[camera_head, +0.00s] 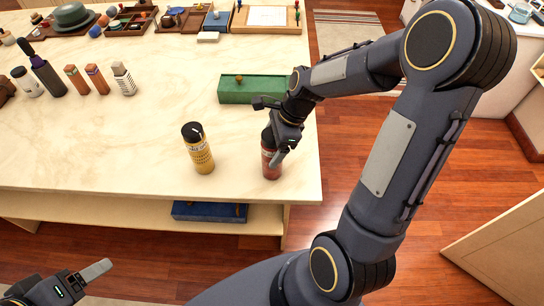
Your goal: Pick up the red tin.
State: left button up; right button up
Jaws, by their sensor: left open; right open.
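The red tin (270,163) stands upright on the marble table near its front right corner. My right gripper (276,150) is at the tin's upper part, with one finger across its right front. The tin's top is partly hidden by the gripper. The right gripper is open; I cannot tell whether it touches the tin. My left gripper (92,278) is open and low at the bottom left, in front of the table and away from the tin.
A yellow tin with a black cap (199,150) stands left of the red tin. A green box (254,89) lies behind it. Several bottles and small blocks (97,79) stand at the left, and trays (266,17) line the back. A blue box (210,211) lies on the shelf below.

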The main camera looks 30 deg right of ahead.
jog(key=shift+c, duration=0.5)
jog(key=c, duration=1.4)
